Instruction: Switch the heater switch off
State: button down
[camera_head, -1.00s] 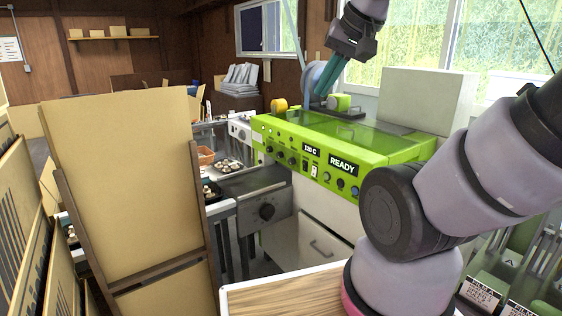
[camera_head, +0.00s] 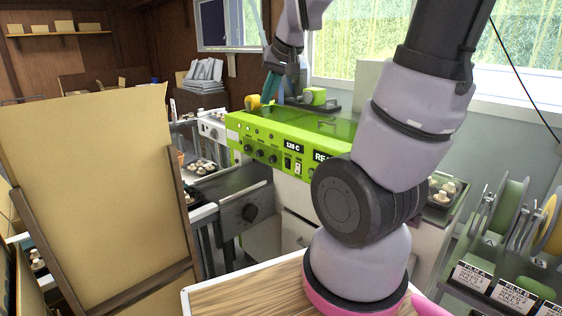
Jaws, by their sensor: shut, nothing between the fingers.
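The lime-green machine (camera_head: 262,127) stands in the middle, with a front panel of knobs, a "120 C" display (camera_head: 294,146) and a partly covered READY display (camera_head: 322,156). A small pale switch (camera_head: 288,162) sits on the panel below the temperature display. It may be the heater switch; its label and position are too small to read. My gripper (camera_head: 269,90) points downward above the machine's far left part, with its teal fingers together and empty. It is above and behind the panel in the picture, apart from the switch. My arm hides the panel's right end.
A large tan board (camera_head: 90,180) stands upright at the left front. A wooden-topped surface (camera_head: 250,290) lies in front. A yellow roll (camera_head: 252,102) and a small green device (camera_head: 315,96) are near my gripper. Film reels (camera_head: 509,205) stand at the right.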

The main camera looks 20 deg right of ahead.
jog(key=w+d+f+n+h, duration=0.2)
jog(key=w+d+f, duration=0.2)
jog(key=w+f, duration=0.4)
jog(key=w+d+f+n+h, duration=0.3)
jog(key=w+f, duration=0.6)
jog(key=f, duration=0.7)
jog(key=shift+d+n+h, duration=0.3)
jog(key=shift+d, duration=0.65)
send_near(285, 166)
jog(key=shift+x, duration=2.15)
